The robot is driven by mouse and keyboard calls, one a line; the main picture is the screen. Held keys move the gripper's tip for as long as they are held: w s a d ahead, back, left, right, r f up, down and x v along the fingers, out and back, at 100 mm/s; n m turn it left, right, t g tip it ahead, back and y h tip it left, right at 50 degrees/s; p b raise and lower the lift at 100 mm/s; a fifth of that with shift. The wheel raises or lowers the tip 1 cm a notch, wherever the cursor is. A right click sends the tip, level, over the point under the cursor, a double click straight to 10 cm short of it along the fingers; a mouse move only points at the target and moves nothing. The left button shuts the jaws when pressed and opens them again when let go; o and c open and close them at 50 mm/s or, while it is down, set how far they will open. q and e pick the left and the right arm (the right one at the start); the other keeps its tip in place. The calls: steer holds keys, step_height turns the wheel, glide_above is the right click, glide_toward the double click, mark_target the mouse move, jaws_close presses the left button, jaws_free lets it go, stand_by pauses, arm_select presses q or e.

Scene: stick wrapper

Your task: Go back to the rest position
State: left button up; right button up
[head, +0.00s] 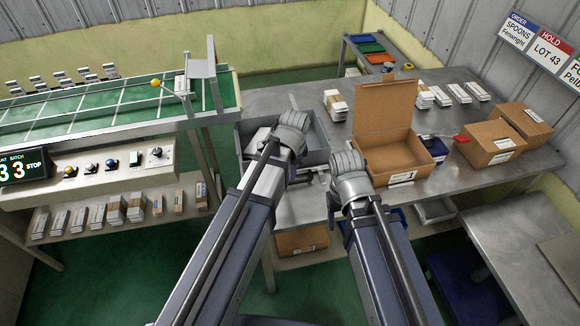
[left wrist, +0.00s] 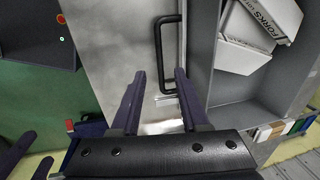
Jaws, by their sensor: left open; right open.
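My left gripper (left wrist: 160,73) is open in the left wrist view, with nothing between its fingers. Its two fingers point at the grey front panel and the dark bar handle (left wrist: 161,50) of an open grey drawer (left wrist: 196,60). I cannot tell whether they touch the handle. My right gripper (left wrist: 38,147) shows as two spread dark fingers at the lower left of that view; it looks empty. In the head view my two wrists hide both grippers, above the front of the bench; the left wrist covers part of the drawer (head: 318,150).
In the drawer lies a white pack labelled FORKS (left wrist: 260,25). An open cardboard box (head: 385,120) stands on the metal bench (head: 280,92), with closed cartons (head: 488,142) to its right. A green conveyor (head: 90,115) is at left. Green floor (head: 150,270) is clear at lower left.

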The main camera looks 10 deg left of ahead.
stand_by(0.5)
arm_select(q)
steer(key=s+d+n+g, duration=0.1)
steer(key=s+d+n, duration=0.1)
steer(key=s+n, duration=0.2)
steer(key=s+d+n+g, duration=0.1)
steer(key=s+n, duration=0.4)
steer(key=s, duration=0.6)
steer(key=shift+s+d+n+y, duration=0.15)
steer(key=shift+d+n+y, duration=0.15)
steer(key=shift+d, duration=0.6)
stand_by(0.8)
